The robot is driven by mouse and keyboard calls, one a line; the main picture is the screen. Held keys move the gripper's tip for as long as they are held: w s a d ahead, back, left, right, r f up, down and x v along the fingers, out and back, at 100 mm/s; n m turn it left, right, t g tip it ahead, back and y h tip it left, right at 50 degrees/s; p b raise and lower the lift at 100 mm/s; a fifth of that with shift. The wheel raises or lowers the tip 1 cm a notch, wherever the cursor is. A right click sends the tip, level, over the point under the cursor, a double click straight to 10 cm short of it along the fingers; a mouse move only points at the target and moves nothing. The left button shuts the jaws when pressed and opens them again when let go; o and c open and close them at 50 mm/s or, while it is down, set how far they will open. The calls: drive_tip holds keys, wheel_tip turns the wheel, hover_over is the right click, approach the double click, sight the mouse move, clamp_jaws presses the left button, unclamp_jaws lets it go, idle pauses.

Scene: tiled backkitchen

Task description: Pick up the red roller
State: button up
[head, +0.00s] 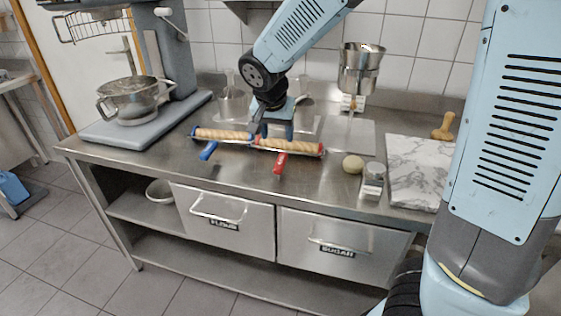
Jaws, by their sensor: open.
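The red roller (290,147) lies on the steel counter, a tan ribbed cylinder with a red handle (280,163) pointing toward the front and a red cap at its right end. A similar roller with a blue handle (222,134) lies just left of it, almost end to end. My gripper (277,131) points down, open and empty, over or just behind the left part of the red roller. Its fingertips partly overlap the roller's back edge in the picture. I cannot tell whether they touch it.
The steel counter (240,173) also holds a mixer with a metal bowl (133,97) at left. A pale dough ball (352,164), a small jar (373,180) and a marble board (418,165) are at right. Metal containers (360,68) stand behind. Counter in front is clear.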

sight(281, 158)
drive_tip(key=x, duration=0.8)
drive_tip(key=shift+s+x, duration=0.15)
drive_tip(key=shift+x, duration=1.2)
drive_tip(key=shift+s+x, duration=0.15)
drive_tip(key=shift+x, duration=1.15)
drive_tip(key=shift+f, duration=0.15)
clamp_jaws()
